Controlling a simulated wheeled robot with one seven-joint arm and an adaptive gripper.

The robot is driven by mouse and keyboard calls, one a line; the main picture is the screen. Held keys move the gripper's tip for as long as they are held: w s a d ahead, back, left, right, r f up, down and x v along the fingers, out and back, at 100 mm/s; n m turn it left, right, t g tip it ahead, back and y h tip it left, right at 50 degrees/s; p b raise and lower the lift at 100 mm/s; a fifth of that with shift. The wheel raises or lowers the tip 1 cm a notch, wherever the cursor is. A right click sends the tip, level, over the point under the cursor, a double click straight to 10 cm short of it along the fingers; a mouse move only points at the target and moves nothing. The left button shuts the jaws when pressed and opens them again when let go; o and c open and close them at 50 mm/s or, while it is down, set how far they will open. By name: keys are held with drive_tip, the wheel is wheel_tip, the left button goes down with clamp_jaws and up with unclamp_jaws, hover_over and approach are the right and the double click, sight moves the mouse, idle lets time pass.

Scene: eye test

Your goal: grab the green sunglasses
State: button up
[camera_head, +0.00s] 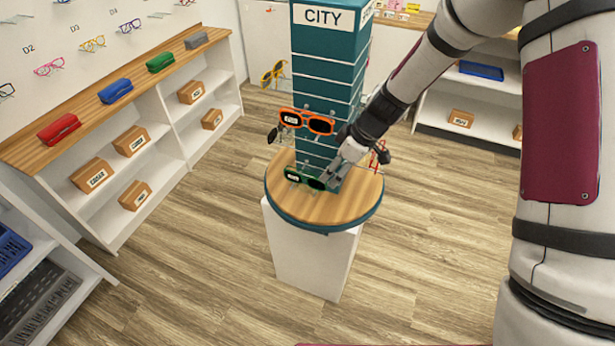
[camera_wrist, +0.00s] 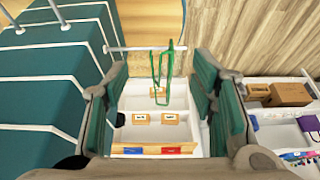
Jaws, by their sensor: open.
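The green sunglasses (camera_head: 303,179) hang low on the front of the teal CITY display column (camera_head: 325,80), just above its round wooden base. A label covers one lens. My gripper (camera_head: 336,176) is at their right end, close to the column's edge, and hides part of them. In the wrist view, the sunglasses (camera_wrist: 162,68) show as a thin green outline between and beyond the two spread fingers. My gripper (camera_wrist: 161,85) is open, with nothing clamped. I cannot tell whether a finger touches the frame.
Orange sunglasses (camera_head: 306,122) hang above the green ones. Red glasses (camera_head: 379,155) hang on the right side, and yellow glasses (camera_head: 272,73) behind left. The round base (camera_head: 320,208) lies close below. Shelves (camera_head: 150,150) with cases and boxes stand left; open floor surrounds the stand.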

sight(307, 177)
drive_tip(key=shift+x, duration=3.05)
drive_tip(key=shift+a, duration=0.1)
drive_tip(key=c, duration=1)
